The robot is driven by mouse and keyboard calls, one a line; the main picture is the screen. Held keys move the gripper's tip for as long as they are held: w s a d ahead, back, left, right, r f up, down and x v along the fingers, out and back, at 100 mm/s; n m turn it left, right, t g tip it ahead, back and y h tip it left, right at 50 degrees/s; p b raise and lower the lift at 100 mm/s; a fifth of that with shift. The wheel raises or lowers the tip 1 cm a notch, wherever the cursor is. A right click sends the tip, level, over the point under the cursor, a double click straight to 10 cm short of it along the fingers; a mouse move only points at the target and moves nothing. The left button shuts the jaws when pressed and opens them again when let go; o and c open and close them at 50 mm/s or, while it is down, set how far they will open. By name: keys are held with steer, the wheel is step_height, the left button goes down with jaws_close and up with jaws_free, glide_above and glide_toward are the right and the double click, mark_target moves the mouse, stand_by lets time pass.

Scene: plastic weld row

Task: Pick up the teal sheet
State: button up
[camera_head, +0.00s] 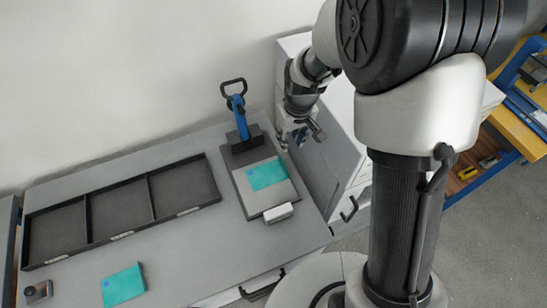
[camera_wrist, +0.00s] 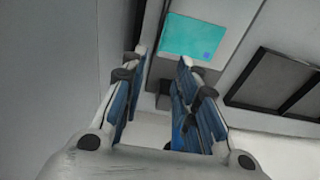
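One teal sheet (camera_head: 268,174) lies flat on a grey plate (camera_head: 250,204), in front of a blue-handled press (camera_head: 238,112). It also shows in the wrist view (camera_wrist: 192,37), with a small blue mark near one corner. A second teal sheet (camera_head: 123,285) lies on the bench at the lower left, also with a blue mark near a corner. My gripper (camera_head: 292,140) is above the right end of the bench, beside the press and apart from both sheets. In the wrist view its fingers (camera_wrist: 163,58) are spread, with nothing between them.
A dark tray (camera_head: 85,215) with three empty compartments lies left of the plate. A white block (camera_head: 278,213) sits at the plate's front edge. A small dark object (camera_head: 38,291) is at the lower left. White drawers (camera_head: 345,140) stand right of the bench.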

steer(key=b, duration=0.3)
glide_above(267, 172)
steer(key=w+d, duration=0.1)
steer(key=d, duration=0.5)
step_height(267, 172, down, 11)
steer(key=shift+d+r, duration=0.1)
steer(key=shift+w+a+f+b, duration=0.15)
steer(key=shift+f+b, duration=0.3)
steer(key=shift+f, duration=0.8)
steer(key=shift+w+a+f+b, duration=0.1)
steer(key=shift+f+b, duration=0.35)
steer(key=shift+f, duration=0.8)
steer(key=shift+s+f+b, duration=0.1)
steer(key=shift+f+b, duration=0.15)
steer(key=shift+b, duration=0.05)
steer(key=shift+c, duration=0.4)
jaws_close()
